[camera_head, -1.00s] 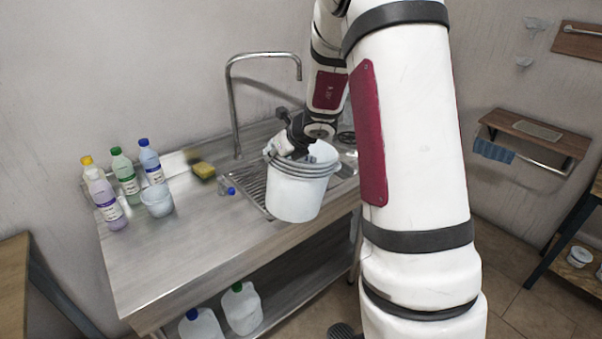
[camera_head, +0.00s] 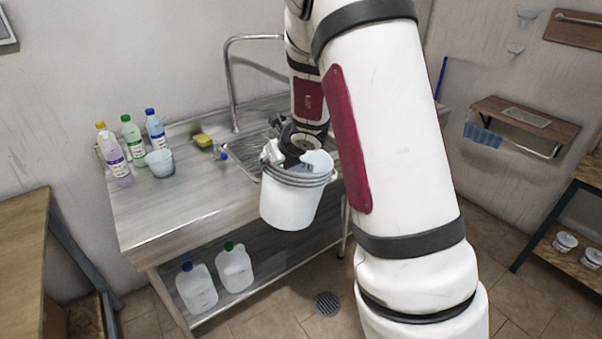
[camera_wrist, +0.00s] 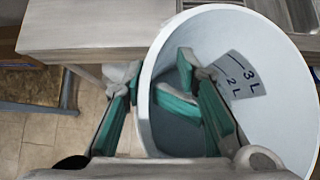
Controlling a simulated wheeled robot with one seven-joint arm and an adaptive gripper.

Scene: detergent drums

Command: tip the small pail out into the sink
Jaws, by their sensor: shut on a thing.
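My gripper (camera_head: 290,152) is shut on the rim of a white pail (camera_head: 287,207). The pail hangs roughly upright, level with the counter's front edge or in front of it. In the wrist view, my gripper (camera_wrist: 160,72) has teal-padded fingers on both sides of the pail wall (camera_wrist: 144,95). A scale marked 2 L and 3 L shows inside. The bottom looks grey-blue; I cannot tell if that is liquid. The sink lies in the metal counter (camera_head: 185,208) behind the pail, its basin mostly hidden by the pail and my arm. The tap (camera_head: 231,85) arches above.
Several bottles (camera_head: 132,140), a translucent cup (camera_head: 160,163) and a yellow sponge (camera_head: 203,140) stand on the counter's left. Jugs (camera_head: 235,268) sit on the lower shelf. A wooden table (camera_head: 22,215) is at left, a shelf rack (camera_head: 575,250) at right. Floor shows in front.

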